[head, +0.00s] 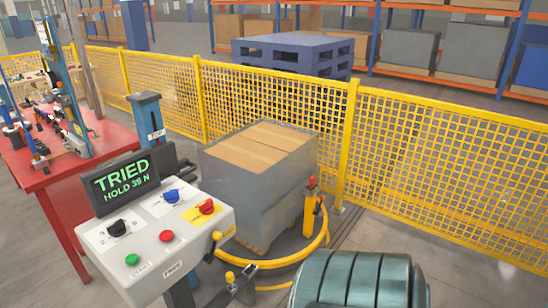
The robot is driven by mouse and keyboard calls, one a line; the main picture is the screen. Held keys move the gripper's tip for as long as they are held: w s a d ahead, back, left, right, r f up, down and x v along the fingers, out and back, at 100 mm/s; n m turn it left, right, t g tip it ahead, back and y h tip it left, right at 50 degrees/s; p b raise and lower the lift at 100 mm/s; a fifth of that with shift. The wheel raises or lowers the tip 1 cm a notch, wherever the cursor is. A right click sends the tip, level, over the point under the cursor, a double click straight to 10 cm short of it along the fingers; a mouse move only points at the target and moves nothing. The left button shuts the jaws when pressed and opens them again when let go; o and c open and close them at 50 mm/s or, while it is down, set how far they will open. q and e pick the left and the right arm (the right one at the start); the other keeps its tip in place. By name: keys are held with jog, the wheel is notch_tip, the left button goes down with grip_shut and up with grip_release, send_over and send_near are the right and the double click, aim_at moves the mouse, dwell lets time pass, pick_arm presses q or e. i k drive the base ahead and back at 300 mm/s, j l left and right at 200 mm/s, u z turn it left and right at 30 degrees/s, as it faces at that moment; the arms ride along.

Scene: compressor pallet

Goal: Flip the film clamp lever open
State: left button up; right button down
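I cannot tell for sure which part is the film clamp lever. A short upright lever with a red top (312,184) stands on a yellow post at the right front corner of the wrapped pallet load. A small yellow knob (230,277) sits on a dark bracket low in front of the yellow ring. The pallet load (240,190) is a stack of brown cartons with greyish film around its sides, on a wooden pallet. Neither of my grippers shows in the head view.
A yellow ring (275,263) curves around the pallet's front. A teal ribbed body (358,280) fills the bottom. Yellow fencing (430,170) runs behind; a red table (60,168) stands left.

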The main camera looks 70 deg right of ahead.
aim_at(322, 198)
jog(key=z, duration=2.55)
jog(key=i+l, duration=1.05)
jog(key=i+l+z, duration=0.15)
jog(key=i+l, duration=0.95)
jog(key=i, duration=0.1)
